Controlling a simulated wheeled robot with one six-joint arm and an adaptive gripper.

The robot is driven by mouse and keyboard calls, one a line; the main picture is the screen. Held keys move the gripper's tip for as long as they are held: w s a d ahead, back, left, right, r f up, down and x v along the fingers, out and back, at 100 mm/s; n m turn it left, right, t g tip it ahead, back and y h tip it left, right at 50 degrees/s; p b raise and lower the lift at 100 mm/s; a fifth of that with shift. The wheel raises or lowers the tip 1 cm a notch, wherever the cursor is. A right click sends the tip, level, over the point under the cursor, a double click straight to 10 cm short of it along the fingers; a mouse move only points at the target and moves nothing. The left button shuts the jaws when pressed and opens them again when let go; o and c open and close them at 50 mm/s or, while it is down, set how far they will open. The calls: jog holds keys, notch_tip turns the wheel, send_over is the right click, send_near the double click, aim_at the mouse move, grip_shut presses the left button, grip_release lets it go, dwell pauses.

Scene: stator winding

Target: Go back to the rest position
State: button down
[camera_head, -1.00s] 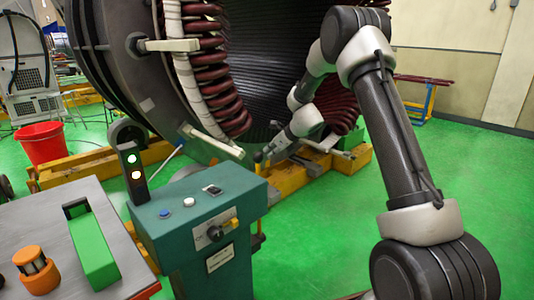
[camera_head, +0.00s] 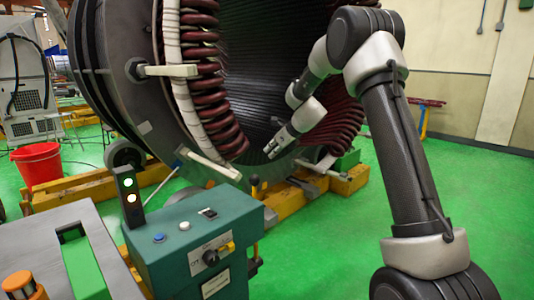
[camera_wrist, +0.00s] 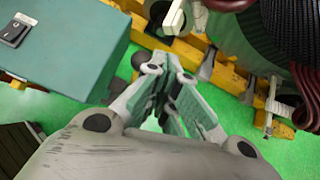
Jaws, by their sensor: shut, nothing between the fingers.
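My gripper (camera_head: 272,152) is in the head view in front of the open bore of the stator (camera_head: 262,80), above and right of the teal control box. It also shows in the wrist view (camera_wrist: 168,76), pointing away from the camera, its fingers shut and empty. A small lever with a dark knob (camera_head: 255,182) stands behind the control box, below my gripper and apart from it. In the wrist view a dark round knob (camera_wrist: 139,61) shows just left of the fingertips. My arm rises from the lower right and bends over toward the stator.
The teal control box (camera_head: 192,235) has buttons, a knob and a lit signal lamp (camera_head: 128,192). A grey bench (camera_head: 105,240) with a green block stands lower left. Yellow beams (camera_head: 345,184) lie under the stator. A red bucket (camera_head: 38,165) is at left. Green floor is clear at right.

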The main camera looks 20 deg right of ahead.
jog(key=s+d+f+n+g, duration=0.1)
jog(key=s+f+n+g, duration=0.1)
jog(key=s+n, duration=0.5)
jog(key=s+d+f+n+g, duration=0.1)
jog(key=s+f+n+g, duration=0.1)
jog(key=s+n, duration=0.45)
jog(key=s+d+r+n+h, duration=0.1)
jog(key=s+r+n, duration=0.3)
jog(key=s, duration=0.8)
jog(key=s+d+r+n+h, duration=0.2)
jog(key=s+d+r+n, duration=0.2)
jog(key=s, duration=0.8)
jog(key=s+d+r+n+h, duration=0.2)
jog(key=s+r+n, duration=0.3)
jog(key=s, duration=0.8)
jog(key=shift+d+n+t, duration=0.15)
jog(key=shift+n+t, duration=0.25)
jog(key=shift+n, duration=0.15)
